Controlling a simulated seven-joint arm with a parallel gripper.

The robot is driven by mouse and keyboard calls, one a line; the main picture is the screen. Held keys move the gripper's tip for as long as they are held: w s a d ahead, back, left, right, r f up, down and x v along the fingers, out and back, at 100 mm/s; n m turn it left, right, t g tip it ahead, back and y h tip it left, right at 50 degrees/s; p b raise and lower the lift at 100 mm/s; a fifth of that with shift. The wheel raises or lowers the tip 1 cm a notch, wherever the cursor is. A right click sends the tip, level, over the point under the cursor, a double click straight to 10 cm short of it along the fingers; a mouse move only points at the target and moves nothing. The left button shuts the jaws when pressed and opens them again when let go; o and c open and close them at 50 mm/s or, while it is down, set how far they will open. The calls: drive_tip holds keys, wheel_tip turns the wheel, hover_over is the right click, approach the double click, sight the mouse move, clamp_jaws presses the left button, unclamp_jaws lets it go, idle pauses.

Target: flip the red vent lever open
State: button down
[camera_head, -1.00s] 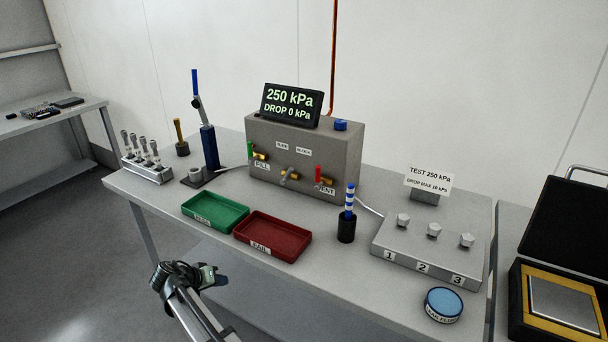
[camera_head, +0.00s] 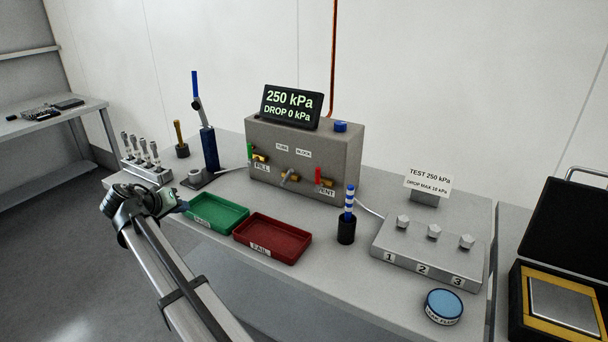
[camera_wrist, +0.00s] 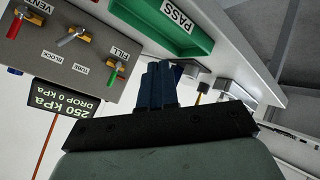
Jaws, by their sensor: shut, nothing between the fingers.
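The red vent lever (camera_head: 318,175) stands upright on its brass valve at the right of the grey test box's (camera_head: 345,160) front, above the VENT label. In the wrist view, which is upside down, the red lever (camera_wrist: 14,27) is near the top left corner. My gripper (camera_head: 183,207) is at the left end of the green tray, well left of the lever and apart from it. Its dark blue fingers (camera_wrist: 160,82) are together and empty in the wrist view. The display (camera_head: 291,106) on the box reads 250 kPa, DROP 0 kPa.
A green lever (camera_head: 250,152) and a silver lever (camera_head: 287,174) share the box front. The green PASS tray (camera_head: 240,219) and red FAIL tray (camera_head: 302,258) lie before it. A blue-striped tool in a black holder (camera_head: 346,231) stands right of the vent. A blue hand pump (camera_head: 209,148) stands left.

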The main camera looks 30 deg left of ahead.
sight(318, 176)
drive_tip(key=w+d+r+t+h, duration=0.1)
drive_tip(key=w+d+t+h, duration=0.1)
drive_tip(key=w+d+h, duration=0.4)
drive_tip(key=w+d+t+h, duration=0.2)
drive_tip(key=w+d+h, duration=0.4)
drive_tip(key=w, duration=0.8)
drive_tip(key=shift+w+d+r+n+t, duration=0.15)
drive_tip(key=shift+d+r+n+t, duration=0.2)
drive_tip(key=shift+r+n+t, duration=0.05)
drive_tip(key=s+d+x, duration=0.1)
drive_tip(key=d+x, duration=0.1)
drive_tip(key=x, duration=1)
drive_tip(key=shift+d, duration=0.35)
